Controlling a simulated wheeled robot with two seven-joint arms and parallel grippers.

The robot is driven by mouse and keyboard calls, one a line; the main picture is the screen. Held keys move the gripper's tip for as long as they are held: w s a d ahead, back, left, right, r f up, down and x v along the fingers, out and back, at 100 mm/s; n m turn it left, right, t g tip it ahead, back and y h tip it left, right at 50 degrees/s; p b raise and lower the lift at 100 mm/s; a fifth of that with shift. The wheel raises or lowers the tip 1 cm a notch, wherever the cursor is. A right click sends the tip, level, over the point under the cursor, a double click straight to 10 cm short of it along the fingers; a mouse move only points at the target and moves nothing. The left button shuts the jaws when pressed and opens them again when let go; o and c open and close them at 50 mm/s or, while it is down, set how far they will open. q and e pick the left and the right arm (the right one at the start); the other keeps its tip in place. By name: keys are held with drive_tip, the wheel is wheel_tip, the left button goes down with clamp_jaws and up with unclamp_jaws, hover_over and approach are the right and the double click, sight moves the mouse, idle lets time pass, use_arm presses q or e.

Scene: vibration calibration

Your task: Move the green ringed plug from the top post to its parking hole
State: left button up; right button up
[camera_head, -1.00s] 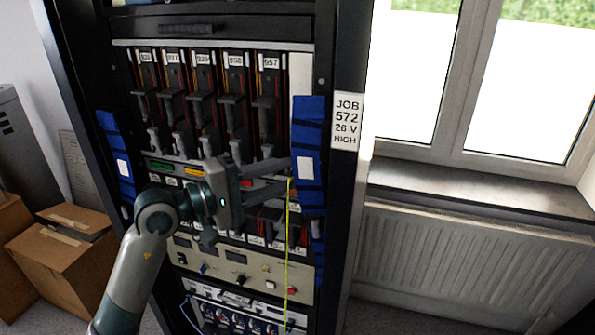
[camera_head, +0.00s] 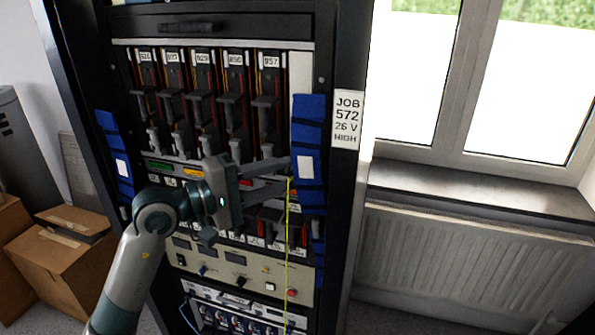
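My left gripper (camera_head: 289,175) reaches in from the left to the right side of the rack, below the upper row of modules. Its two fingers are spread, with a gap between the tips. A small green plug end (camera_head: 290,180) shows at the fingertips, close to the lower one. A thin yellow-green cable (camera_head: 287,255) hangs from it almost straight down. The plug's ring and the top post are too small or hidden to make out. I cannot pick out the parking hole. My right gripper is not in view.
The rack (camera_head: 345,190) has blue straps (camera_head: 308,120) on its right side, next to the fingertips. A control panel (camera_head: 245,262) with knobs sits below the gripper. A radiator (camera_head: 470,255) stands under the window. Cardboard boxes (camera_head: 60,255) lie at the left.

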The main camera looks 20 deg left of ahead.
use_arm(q)
clamp_jaws()
drive_tip(key=shift+s, duration=0.1)
drive_tip(key=shift+s+b, duration=0.65)
drive_tip(key=shift+b, duration=0.5)
idle(1.5)
drive_tip(key=shift+s, duration=0.2)
idle(0.5)
drive_tip(key=shift+s+a+b, duration=0.15)
drive_tip(key=shift+s+b, duration=0.55)
drive_tip(key=shift+s, duration=0.9)
